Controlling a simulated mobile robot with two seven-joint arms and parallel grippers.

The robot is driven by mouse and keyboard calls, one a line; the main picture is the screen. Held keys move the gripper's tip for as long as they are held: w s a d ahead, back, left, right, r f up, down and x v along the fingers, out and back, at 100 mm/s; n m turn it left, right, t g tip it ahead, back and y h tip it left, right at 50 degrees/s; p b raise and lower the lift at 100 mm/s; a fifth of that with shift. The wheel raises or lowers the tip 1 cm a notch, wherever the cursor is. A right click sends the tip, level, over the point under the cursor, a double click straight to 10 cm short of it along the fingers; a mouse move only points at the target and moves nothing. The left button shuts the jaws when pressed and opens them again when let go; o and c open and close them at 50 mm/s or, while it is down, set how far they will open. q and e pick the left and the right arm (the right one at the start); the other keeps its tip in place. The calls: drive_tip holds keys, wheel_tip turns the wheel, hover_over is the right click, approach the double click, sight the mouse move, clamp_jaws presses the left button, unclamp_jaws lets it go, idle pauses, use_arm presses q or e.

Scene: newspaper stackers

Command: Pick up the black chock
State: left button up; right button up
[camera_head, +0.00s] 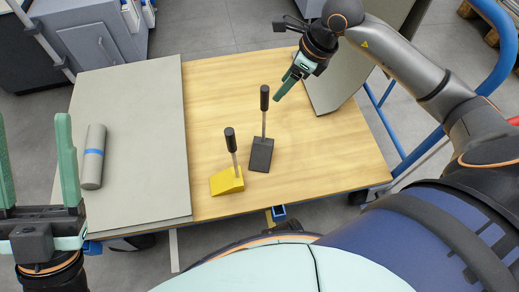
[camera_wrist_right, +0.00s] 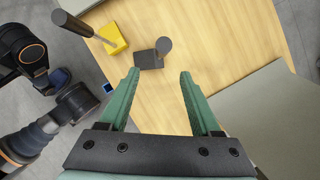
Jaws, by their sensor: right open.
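The black chock (camera_head: 261,155) stands on the wooden table top, with an upright dark-gripped handle (camera_head: 264,98). It also shows in the right wrist view (camera_wrist_right: 147,60), ahead of the fingers, with its handle end toward the camera. The yellow chock (camera_head: 227,181) with a similar handle sits just left of it and nearer me. My right gripper (camera_head: 289,84) is above the table, up and right of the black chock's handle and apart from it. Its fingers are spread and empty in the wrist view (camera_wrist_right: 160,82). My left gripper (camera_head: 37,165) is at the left edge, fingers spread and empty.
Another grey board (camera_head: 335,80) lies at the right, under my right arm. Blue cart rails (camera_head: 497,50) stand beyond. Bare wood (camera_head: 325,150) is right of the chocks.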

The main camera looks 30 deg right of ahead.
sight(265, 106)
drive_tip(key=b+x, duration=0.2)
drive_tip(key=x, duration=0.5)
drive_tip(key=b+x, duration=0.2)
drive_tip(key=x, duration=0.3)
drive_tip(key=shift+w, duration=0.15)
clamp_jaws()
drive_tip(key=shift+r, duration=0.1)
idle(1.0)
